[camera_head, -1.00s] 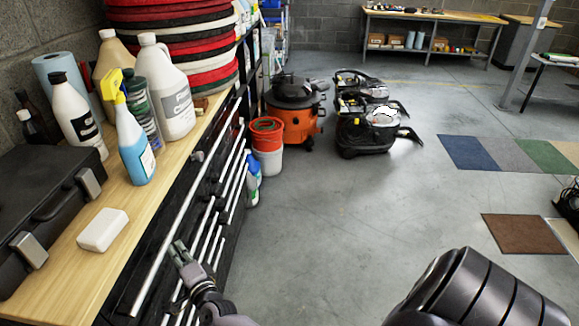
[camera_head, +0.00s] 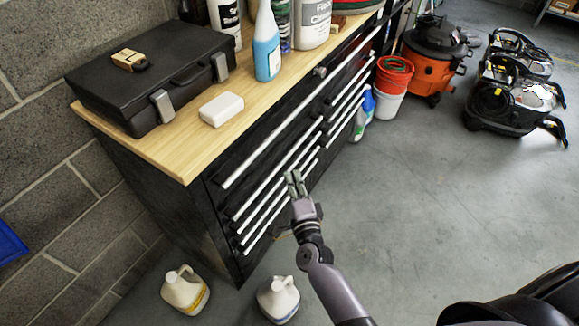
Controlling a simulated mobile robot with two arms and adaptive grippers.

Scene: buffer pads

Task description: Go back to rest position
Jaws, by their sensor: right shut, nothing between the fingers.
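My right gripper (camera_head: 294,182) is in the middle of the head view, in front of the drawer fronts of the black workbench cabinet (camera_head: 190,220). Its fingers are together with nothing between them. It appears apart from the drawer handles, though the exact gap is hard to tell. My left gripper does not show. Only the bottom edge of the stack of buffer pads (camera_head: 352,5) shows at the top edge, on the wooden top.
On the wooden top are a black case (camera_head: 150,75), a white block (camera_head: 221,109) and a blue spray bottle (camera_head: 266,45). Two jugs (camera_head: 185,292) (camera_head: 278,300) stand on the floor. An orange vacuum (camera_head: 432,60) and black machines (camera_head: 515,90) stand at the back right. The middle floor is clear.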

